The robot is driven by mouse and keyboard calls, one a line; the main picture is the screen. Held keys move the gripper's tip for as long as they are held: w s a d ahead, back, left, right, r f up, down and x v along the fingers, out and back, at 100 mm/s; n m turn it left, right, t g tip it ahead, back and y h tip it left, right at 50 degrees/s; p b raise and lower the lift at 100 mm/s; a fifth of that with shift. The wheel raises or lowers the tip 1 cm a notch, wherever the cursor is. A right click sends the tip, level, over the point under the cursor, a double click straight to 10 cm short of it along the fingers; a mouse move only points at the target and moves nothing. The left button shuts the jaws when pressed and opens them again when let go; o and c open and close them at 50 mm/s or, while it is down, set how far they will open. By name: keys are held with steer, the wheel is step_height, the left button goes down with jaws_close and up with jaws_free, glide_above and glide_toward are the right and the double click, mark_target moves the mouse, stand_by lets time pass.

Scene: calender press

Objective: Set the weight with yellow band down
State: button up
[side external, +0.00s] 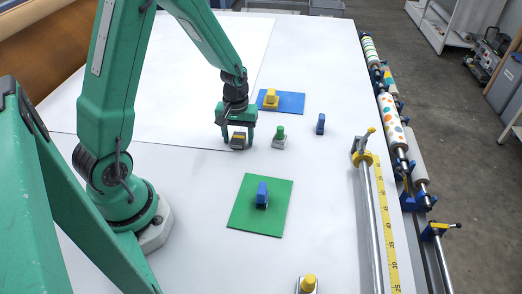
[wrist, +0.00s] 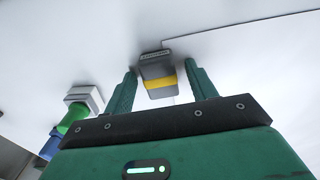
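The weight with the yellow band (side external: 238,141) is a small grey block on the white table, near the middle of the side view. In the wrist view the weight (wrist: 157,72) shows its grey body and yellow band between the two green fingers. My gripper (side external: 237,143) points down with a finger on either side of it. In the wrist view my gripper (wrist: 160,70) is open, with a clear gap between the weight and the right finger. The weight appears to rest on the table; its contact is partly hidden.
A green-knobbed weight (side external: 279,138) stands close to the right. A blue piece (side external: 320,124) is farther right. A yellow-topped weight (side external: 270,97) is on a blue mat (side external: 293,103). A blue weight (side external: 262,194) is on a green mat (side external: 252,222). A rail (side external: 371,215) runs along the right.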

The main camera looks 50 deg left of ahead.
mark_target(238, 137)
steer(key=shift+r, duration=0.15)
step_height(238, 137, up, 12)
stand_by(1.0)
stand_by(0.5)
steer(key=s+d+r+m+t, duration=0.5)
steer(key=s+d+r+m, duration=0.4)
steer(key=s+r, duration=0.3)
steer(key=shift+s+d+t, duration=0.25)
steer(key=shift+s+t, duration=0.05)
